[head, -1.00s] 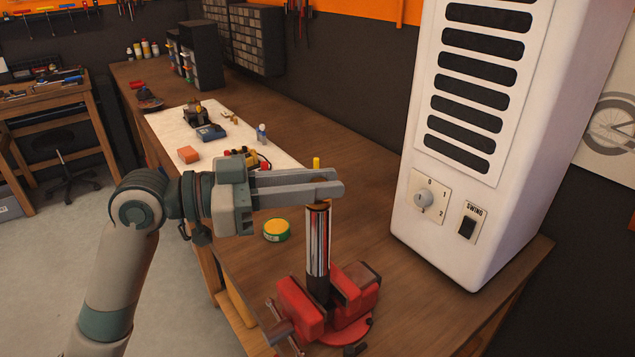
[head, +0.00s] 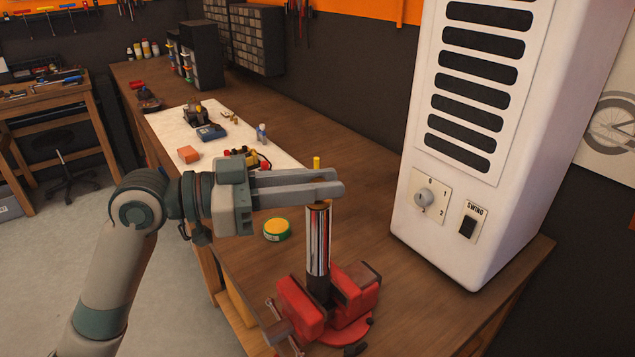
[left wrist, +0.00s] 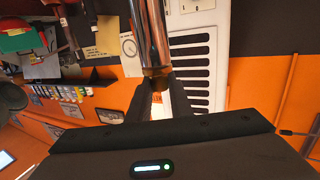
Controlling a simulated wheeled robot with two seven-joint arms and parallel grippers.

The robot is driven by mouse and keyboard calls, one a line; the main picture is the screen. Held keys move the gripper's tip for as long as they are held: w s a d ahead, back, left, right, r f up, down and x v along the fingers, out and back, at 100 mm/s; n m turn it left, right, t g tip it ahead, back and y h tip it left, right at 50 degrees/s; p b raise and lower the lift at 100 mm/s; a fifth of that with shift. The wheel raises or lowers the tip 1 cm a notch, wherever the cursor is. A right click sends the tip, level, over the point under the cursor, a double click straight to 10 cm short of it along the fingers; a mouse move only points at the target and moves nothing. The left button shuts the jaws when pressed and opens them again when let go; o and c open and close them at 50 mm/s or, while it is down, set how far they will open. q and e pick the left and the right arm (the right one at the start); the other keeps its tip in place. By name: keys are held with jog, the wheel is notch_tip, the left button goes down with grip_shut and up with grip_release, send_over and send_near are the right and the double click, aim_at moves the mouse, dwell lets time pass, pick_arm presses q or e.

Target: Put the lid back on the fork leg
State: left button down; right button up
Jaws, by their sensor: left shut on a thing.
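The chrome fork leg (head: 318,240) stands upright, clamped in the red vise (head: 300,300) on the bench. My left gripper (head: 328,188) reaches in from the left and is level at the tube's top. It is shut on the lid, mostly hidden by the fingers; a brass-coloured ring (left wrist: 157,73) shows at the tube's end between my left fingertips (left wrist: 156,86) in the left wrist view. A yellow upright piece (head: 316,162) shows just above the fingers; I cannot tell whether it belongs to the lid. Whether the lid is fully seated is hidden. My right gripper is not in view.
A large white unit with vents (head: 470,130) stands to the right of the vise. A round green and yellow tin (head: 276,229) lies left of the fork leg. A pale mat (head: 175,125) with small parts lies behind. Bare bench shows between vise and white unit.

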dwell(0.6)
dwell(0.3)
pick_arm(q)
jog(key=c, duration=1)
grip_release()
jog(key=shift+c, duration=0.2)
jog(key=shift+r+p, duration=1.1)
jog(key=shift+r, duration=0.3)
jog(key=shift+r+p, duration=0.9)
jog(key=shift+r, duration=0.35)
jog(key=shift+r+p, duration=0.6)
jog(key=shift+r, duration=0.25)
